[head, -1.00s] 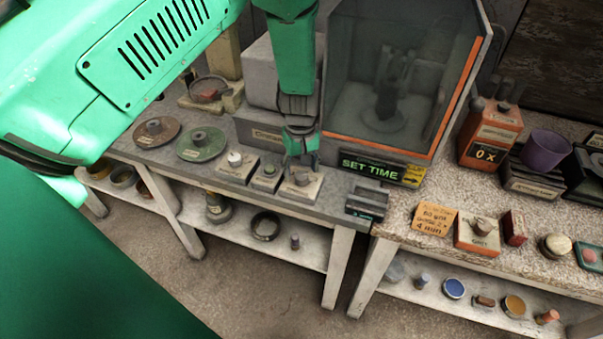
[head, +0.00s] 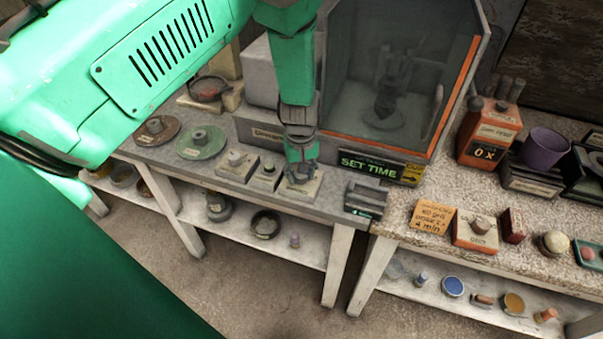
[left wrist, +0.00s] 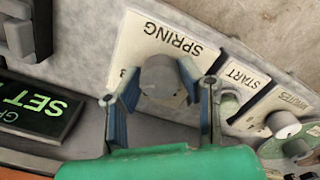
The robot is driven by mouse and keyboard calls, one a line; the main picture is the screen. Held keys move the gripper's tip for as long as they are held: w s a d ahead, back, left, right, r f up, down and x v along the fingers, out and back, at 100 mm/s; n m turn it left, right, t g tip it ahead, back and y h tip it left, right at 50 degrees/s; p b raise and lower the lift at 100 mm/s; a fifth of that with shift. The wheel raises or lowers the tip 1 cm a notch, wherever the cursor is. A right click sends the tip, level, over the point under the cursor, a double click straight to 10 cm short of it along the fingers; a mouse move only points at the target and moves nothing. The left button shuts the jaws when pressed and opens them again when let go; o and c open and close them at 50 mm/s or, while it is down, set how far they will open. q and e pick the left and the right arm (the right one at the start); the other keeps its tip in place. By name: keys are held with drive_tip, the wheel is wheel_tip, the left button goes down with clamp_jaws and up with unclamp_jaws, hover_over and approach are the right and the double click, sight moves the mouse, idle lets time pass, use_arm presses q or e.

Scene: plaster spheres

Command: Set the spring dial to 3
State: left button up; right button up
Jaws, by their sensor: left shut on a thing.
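The spring dial is a grey round knob (left wrist: 163,80) on a pale plate marked SPRING (left wrist: 165,42) in the left wrist view. In the head view its plate (head: 312,188) is at the right end of a row of controls on the grey bench. My left gripper (left wrist: 160,92) has a finger on each side of the knob and is shut on it. In the head view the left gripper (head: 299,172) comes down onto the dial and hides most of it. The dial's setting cannot be read. My right gripper is not in view.
The START button (left wrist: 228,104) and the MINUTES knob (left wrist: 283,124) sit close beside the spring plate. A lit SET TIME display (head: 368,165) stands behind it to the right, below a glass-sided cabinet (head: 385,75). A grey-black block (head: 366,199) stands at right.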

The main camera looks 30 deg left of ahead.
use_arm(q)
drive_tip(key=shift+w, duration=0.1)
drive_tip(key=o, duration=1.1)
drive_tip(key=shift+o, duration=0.2)
drive_tip(key=shift+r, duration=0.25)
wheel_tip(320, 180, up, 11)
drive_tip(key=shift+r, duration=0.2)
